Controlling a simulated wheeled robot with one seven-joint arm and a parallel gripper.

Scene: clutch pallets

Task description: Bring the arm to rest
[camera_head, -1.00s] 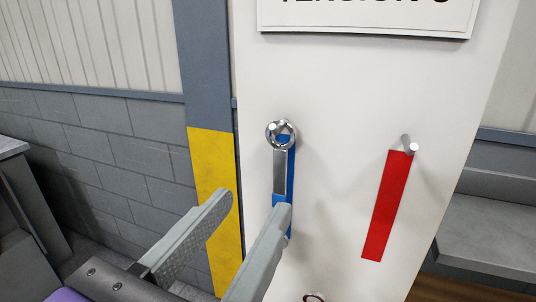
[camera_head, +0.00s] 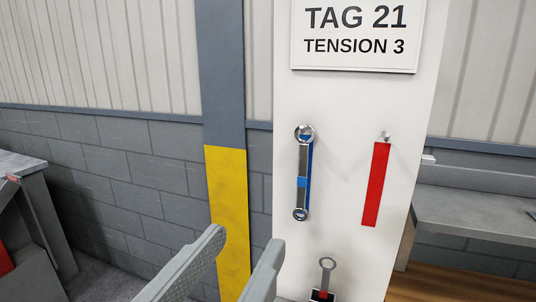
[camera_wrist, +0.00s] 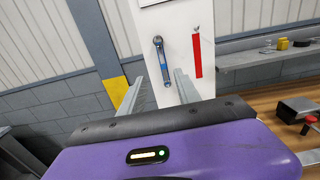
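My gripper (camera_head: 243,252) is open and empty, with its two grey fingers apart in the lower middle of the head view. It also shows in the wrist view (camera_wrist: 160,88). A wrench with a blue band (camera_head: 303,172) hangs from a peg on the white panel (camera_head: 342,215), ahead of and above the fingers. The wrench shows in the wrist view too (camera_wrist: 162,62). The fingers are apart from it. A second wrench (camera_head: 326,273) stands upright lower on the panel, its lower end in a dark and red holder (camera_head: 322,295).
A red strip (camera_head: 375,185) lies under an empty peg (camera_head: 385,136) on the panel. A sign reading TAG 21 TENSION 3 (camera_head: 355,32) is above. A grey shelf (camera_head: 480,218) is at the right, a grey bench (camera_head: 25,170) at the left, and a yellow-and-grey post (camera_head: 228,190) between.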

